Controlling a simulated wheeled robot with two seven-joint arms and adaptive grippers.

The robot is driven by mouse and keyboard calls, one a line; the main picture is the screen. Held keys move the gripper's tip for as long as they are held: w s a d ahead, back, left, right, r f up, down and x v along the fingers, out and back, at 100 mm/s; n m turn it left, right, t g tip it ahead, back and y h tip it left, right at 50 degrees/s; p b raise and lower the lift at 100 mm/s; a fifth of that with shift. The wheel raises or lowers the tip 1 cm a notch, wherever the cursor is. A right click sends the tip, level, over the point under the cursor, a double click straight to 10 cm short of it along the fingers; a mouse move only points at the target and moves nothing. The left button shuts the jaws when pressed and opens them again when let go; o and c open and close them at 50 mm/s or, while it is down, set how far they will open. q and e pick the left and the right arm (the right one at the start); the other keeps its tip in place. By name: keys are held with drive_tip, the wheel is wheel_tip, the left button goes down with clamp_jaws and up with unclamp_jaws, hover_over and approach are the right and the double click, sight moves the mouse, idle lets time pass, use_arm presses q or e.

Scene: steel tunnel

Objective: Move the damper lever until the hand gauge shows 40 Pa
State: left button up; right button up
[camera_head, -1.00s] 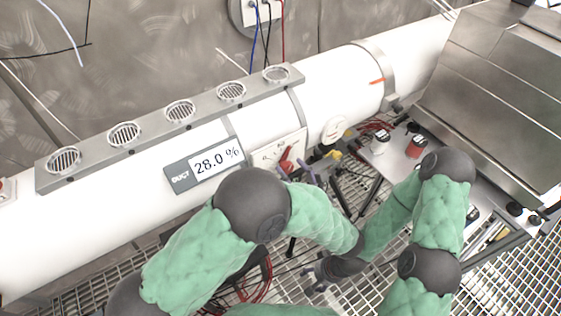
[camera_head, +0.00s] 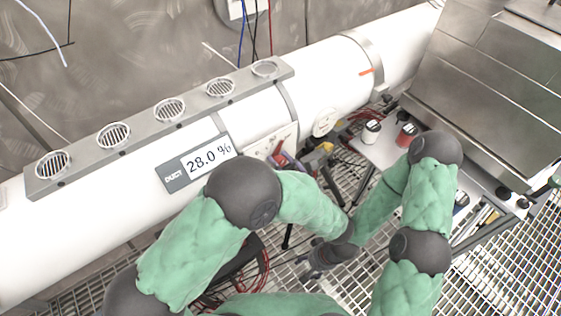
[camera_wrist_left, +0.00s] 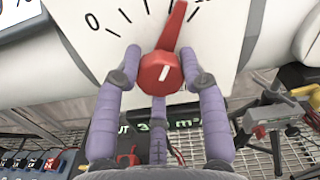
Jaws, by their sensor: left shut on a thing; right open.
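The red damper lever (camera_wrist_left: 161,68) sits on a white scale plate (camera_wrist_left: 112,22) on the duct. Its pointer stands up and slightly right, well past the 0 mark. In the head view the lever (camera_head: 278,149) shows small. My left gripper (camera_wrist_left: 161,85) has its purple fingers around the lever's round hub, shut on it; it also shows in the head view (camera_head: 288,160). My right gripper (camera_head: 316,262) hangs lower, open, apart from the lever and partly dark against the grating. The duct display (camera_head: 208,157) reads 28.0 %. I cannot make out a Pa reading.
The white duct (camera_head: 330,90) crosses the view, with a grey bar of round vents (camera_head: 169,109). A bench (camera_head: 385,146) with a white cup (camera_head: 371,132) and red cup (camera_head: 405,135) stands right. A dark readout with green characters (camera_wrist_left: 185,124) is partly hidden behind my fingers.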

use_arm(q)
drive_tip(key=shift+f, duration=0.15)
drive_tip(key=o, duration=1.1)
drive_tip(key=shift+o, duration=0.2)
drive_tip(key=shift+s+d, duration=0.1)
drive_tip(key=v, duration=0.7)
drive_tip(key=shift+s+d, duration=0.1)
